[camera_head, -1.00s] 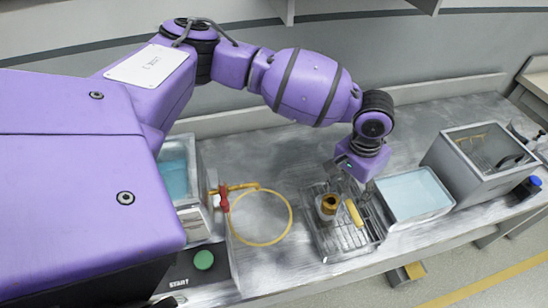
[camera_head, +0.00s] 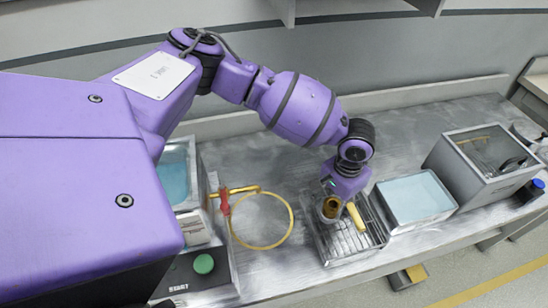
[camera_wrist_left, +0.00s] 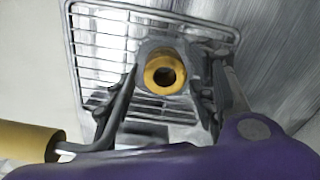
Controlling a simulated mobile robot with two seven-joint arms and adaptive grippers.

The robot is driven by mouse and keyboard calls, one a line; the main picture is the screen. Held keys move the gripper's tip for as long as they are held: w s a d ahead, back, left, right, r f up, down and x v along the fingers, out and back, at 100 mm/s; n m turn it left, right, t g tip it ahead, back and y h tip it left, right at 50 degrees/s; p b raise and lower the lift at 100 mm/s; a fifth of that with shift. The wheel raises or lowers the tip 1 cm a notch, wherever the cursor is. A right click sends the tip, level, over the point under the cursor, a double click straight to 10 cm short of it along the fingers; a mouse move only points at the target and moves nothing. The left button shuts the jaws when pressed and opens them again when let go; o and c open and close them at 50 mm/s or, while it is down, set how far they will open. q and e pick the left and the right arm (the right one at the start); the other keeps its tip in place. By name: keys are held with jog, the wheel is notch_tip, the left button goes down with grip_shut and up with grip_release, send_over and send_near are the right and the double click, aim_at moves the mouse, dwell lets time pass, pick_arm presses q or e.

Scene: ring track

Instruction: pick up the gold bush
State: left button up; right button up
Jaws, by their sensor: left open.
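The gold bush (camera_head: 331,207) is a short ring with a dark bore, at the left part of a wire rack (camera_head: 345,250). In the left wrist view the gold bush (camera_wrist_left: 164,72) shows end-on, with a grey part around it. My left gripper (camera_head: 331,195) is over the bush, pointing down. In the left wrist view the open fingers of the left gripper (camera_wrist_left: 168,88) stand on either side of the bush, with visible gaps. Whether the fingertips reach down beside it, I cannot tell. My right gripper is not in view.
A yellow handle (camera_head: 356,217) lies close to the bush on the rack. A tray of pale blue liquid (camera_head: 415,197) stands right of the rack, with a grey lidded box (camera_head: 480,165) beyond. A yellow hoop (camera_head: 262,247) and a green button (camera_head: 204,264) are at left.

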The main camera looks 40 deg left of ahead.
pick_arm(q)
jog(key=shift+s+f, duration=0.1)
jog(key=shift+f, duration=0.05)
grip_shut()
dwell(0.4)
